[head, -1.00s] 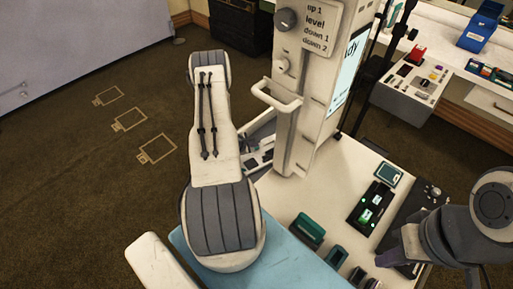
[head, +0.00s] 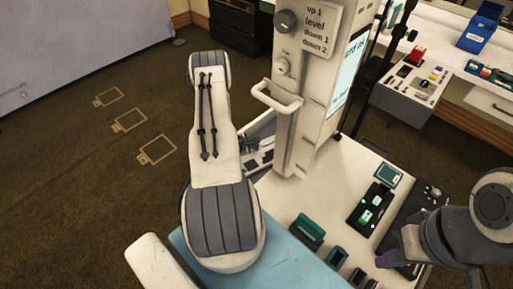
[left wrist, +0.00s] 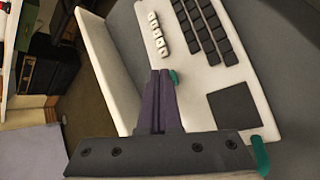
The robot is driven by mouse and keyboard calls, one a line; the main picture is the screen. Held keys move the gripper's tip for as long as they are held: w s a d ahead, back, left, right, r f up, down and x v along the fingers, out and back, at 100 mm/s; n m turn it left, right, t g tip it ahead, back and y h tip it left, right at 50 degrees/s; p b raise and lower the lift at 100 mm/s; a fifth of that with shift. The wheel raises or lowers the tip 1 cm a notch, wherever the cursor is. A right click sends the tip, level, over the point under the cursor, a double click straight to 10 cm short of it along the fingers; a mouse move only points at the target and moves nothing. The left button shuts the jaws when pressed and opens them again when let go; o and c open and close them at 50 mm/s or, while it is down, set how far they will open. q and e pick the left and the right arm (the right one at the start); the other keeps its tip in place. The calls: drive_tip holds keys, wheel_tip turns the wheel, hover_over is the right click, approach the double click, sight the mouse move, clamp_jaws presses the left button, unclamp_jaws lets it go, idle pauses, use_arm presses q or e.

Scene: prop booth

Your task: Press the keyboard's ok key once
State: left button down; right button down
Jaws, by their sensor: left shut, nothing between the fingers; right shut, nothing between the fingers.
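The white keyboard (left wrist: 201,78) fills the upper part of the left wrist view. It has several dark keys (left wrist: 208,30), a short row of pale keys (left wrist: 157,35) and a dark square pad (left wrist: 233,107). I cannot read any label, so I cannot tell which key is ok. My left gripper (left wrist: 160,74) is shut and empty, its purple fingertips just short of the pale row; I cannot tell whether they touch. In the head view, part of the keyboard shows between my left arm and the white column. My right gripper (head: 393,262) is shut and empty, low at the right.
The white column (head: 297,130) carries a handle (head: 277,103), knobs and a lit screen (head: 348,75). A side table stands upper right.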

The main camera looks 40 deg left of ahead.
use_arm(q)
drive_tip(key=shift+r, duration=0.35)
wheel_tip(320, 180, up, 5)
drive_tip(key=p, duration=0.4)
idle(0.6)
idle(0.3)
